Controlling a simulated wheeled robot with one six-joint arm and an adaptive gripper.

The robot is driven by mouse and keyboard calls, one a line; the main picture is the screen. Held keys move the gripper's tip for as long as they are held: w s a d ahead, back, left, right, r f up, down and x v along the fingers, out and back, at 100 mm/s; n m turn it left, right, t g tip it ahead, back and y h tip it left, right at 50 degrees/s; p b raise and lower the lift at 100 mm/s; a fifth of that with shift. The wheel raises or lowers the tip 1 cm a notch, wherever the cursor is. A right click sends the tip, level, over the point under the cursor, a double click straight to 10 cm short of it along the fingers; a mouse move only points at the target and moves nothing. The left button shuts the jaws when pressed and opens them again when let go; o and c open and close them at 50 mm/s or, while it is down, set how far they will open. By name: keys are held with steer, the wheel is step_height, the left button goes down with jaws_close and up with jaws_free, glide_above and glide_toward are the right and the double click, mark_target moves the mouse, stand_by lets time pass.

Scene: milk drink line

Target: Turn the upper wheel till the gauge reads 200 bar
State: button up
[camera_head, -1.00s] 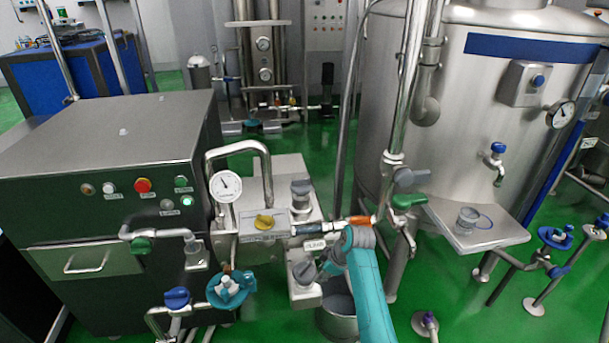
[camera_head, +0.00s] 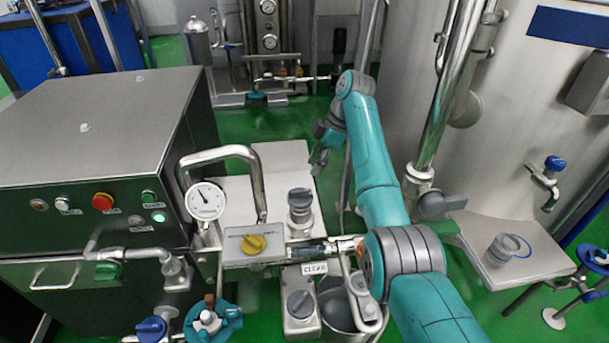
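The upper wheel (camera_head: 300,198) is a grey round knob on a short stem, on the right side of the pale metal block. A similar lower wheel (camera_head: 300,303) sits nearer to me.
A yellow knob (camera_head: 253,244) sits on a grey box left of the wheels. The bent pipe (camera_head: 225,153) arches between gauge and block. A dark control cabinet (camera_head: 90,170) stands left, a large steel tank (camera_head: 540,110) right. A bucket (camera_head: 340,312) is below.

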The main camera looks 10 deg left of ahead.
mark_target(300, 190)
steer(key=x, duration=1)
steer(key=shift+w+a+f, duration=0.1)
steer(key=shift+a, duration=0.15)
jaws_close()
